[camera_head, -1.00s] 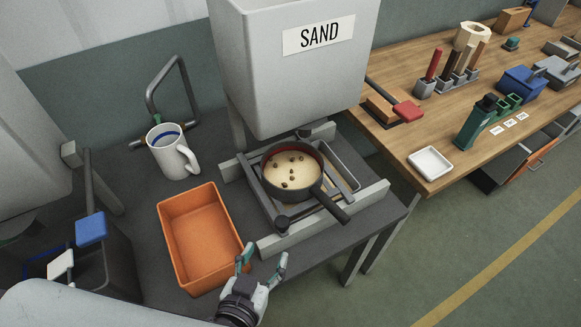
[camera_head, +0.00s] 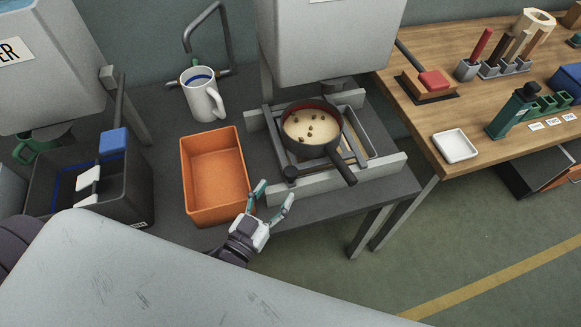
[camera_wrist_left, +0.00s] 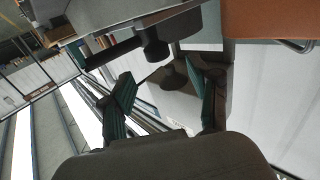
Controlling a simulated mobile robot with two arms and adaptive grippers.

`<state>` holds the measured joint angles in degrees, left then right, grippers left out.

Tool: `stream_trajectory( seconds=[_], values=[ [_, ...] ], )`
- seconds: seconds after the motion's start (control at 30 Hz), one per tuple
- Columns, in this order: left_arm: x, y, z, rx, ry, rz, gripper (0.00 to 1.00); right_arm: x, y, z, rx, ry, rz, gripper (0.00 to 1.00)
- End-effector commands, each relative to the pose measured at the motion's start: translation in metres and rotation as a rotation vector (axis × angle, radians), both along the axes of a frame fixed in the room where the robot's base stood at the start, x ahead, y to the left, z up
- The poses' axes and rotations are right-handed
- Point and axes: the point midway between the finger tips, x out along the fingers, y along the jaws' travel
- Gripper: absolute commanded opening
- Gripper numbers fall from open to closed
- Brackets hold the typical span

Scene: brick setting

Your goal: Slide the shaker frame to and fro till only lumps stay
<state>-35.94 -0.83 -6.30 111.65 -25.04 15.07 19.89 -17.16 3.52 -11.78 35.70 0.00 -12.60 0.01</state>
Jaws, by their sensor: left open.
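The shaker frame (camera_head: 273,145) is a dark grey sliding frame with a round knob (camera_head: 291,173) at its near left corner. A dark round pan with a handle (camera_head: 343,172) sits in it, holding pale sand (camera_head: 305,126) with several brown lumps on top. The frame lies between two light grey rails (camera_head: 375,175). My left gripper (camera_head: 275,193) is open and empty, just in front of the near rail and below the knob, apart from it as far as I can tell. Its spread fingers also show in the left wrist view (camera_wrist_left: 162,75). My right gripper is not in view.
An orange bin (camera_head: 188,180) stands close left of my left gripper. A white mug (camera_head: 203,98) is behind it. A grey hopper (camera_head: 330,40) overhangs the frame from behind. A dark box (camera_head: 125,185) is at left, a wooden bench (camera_head: 425,130) at right.

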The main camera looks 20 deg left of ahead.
Motion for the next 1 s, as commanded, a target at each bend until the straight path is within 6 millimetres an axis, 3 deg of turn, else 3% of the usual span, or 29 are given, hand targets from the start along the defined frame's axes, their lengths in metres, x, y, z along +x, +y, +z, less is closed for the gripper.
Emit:
stream_trajectory(
  seconds=[0.1,0.33,0.5,0.8,1.0],
  values=[
    [0.027,-0.005,0.004,-0.002,-0.003,0.000,0.61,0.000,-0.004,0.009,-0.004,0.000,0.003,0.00],
    [0.063,-0.012,0.001,-0.002,0.001,0.000,0.61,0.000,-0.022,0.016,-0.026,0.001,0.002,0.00],
    [0.073,-0.015,0.000,-0.001,0.002,0.000,0.61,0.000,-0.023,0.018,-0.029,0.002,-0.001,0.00],
    [0.075,-0.015,-0.001,-0.001,0.002,0.000,0.61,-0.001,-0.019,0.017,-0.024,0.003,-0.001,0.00],
    [0.075,-0.015,-0.001,-0.001,0.002,0.000,0.28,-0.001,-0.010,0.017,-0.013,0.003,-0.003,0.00]
  ],
)
